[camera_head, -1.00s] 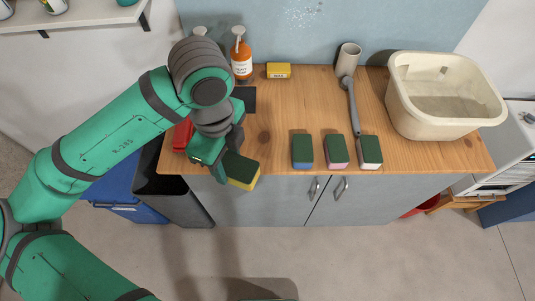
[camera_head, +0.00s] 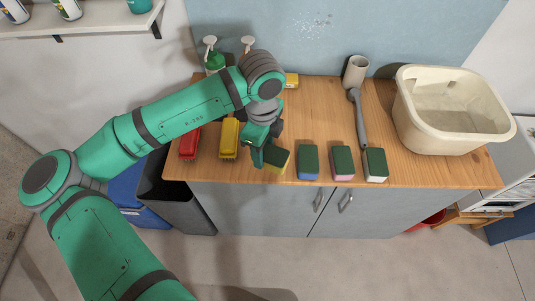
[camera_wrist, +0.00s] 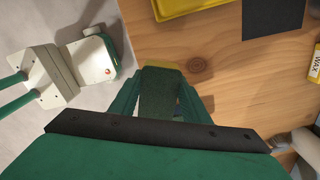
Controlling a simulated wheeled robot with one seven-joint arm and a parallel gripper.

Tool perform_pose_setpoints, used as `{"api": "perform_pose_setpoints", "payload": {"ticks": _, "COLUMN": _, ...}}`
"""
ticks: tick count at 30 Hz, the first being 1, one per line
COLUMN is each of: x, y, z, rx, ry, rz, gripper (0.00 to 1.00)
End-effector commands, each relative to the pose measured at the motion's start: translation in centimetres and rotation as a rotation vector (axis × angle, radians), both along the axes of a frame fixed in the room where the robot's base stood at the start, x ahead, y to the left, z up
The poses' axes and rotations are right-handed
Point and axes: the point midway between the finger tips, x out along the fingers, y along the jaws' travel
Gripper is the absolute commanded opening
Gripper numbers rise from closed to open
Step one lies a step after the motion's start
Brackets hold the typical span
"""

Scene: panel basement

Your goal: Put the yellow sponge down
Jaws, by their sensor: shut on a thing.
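The yellow sponge (camera_head: 276,159) has a dark green scouring top and is in my gripper (camera_head: 262,160), near the front edge of the wooden counter (camera_head: 330,110). In the wrist view the sponge (camera_wrist: 158,98) sits between the two fingers of my gripper (camera_wrist: 158,105), its yellow end pointing away. My gripper is shut on it. I cannot tell whether the sponge touches the counter. Just right of it stand a blue sponge (camera_head: 309,162), a pink sponge (camera_head: 343,163) and a white sponge (camera_head: 375,165), all with green tops, in a row.
A grey-handled tool (camera_head: 358,118) lies behind the sponges. A cream basin (camera_head: 455,145) stands at the right. Bottles and a yellow box (camera_head: 291,80) are at the back.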

Motion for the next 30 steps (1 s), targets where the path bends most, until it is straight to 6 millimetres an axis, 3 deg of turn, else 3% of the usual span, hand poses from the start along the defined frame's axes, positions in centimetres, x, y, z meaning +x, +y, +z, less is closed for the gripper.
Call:
{"api": "perform_pose_setpoints", "payload": {"ticks": 11, "x": 1.8, "y": -1.1, "z": -2.5, "rx": -0.001, "ry": 0.001, "rz": 0.000, "gripper": 0.19}}
{"api": "perform_pose_setpoints", "payload": {"ticks": 17, "x": 1.8, "y": -1.0, "z": -5.0, "rx": 0.000, "ry": 0.002, "rz": 0.002, "gripper": 0.19}}
{"api": "perform_pose_setpoints", "payload": {"ticks": 26, "x": 1.8, "y": -1.0, "z": -5.2, "rx": 0.000, "ry": 0.000, "rz": 0.002, "gripper": 0.19}}
{"api": "perform_pose_setpoints", "payload": {"ticks": 27, "x": 1.8, "y": -1.0, "z": -5.3, "rx": 0.000, "ry": 0.000, "rz": 0.002, "gripper": 0.45}}
{"api": "perform_pose_setpoints", "payload": {"ticks": 29, "x": 1.8, "y": -1.0, "z": -5.2, "rx": 0.001, "ry": 0.000, "rz": 0.002, "gripper": 0.59}}
{"api": "perform_pose_setpoints", "payload": {"ticks": 30, "x": 1.8, "y": -1.0, "z": -5.2, "rx": 0.001, "ry": 0.000, "rz": 0.002, "gripper": 0.61}}
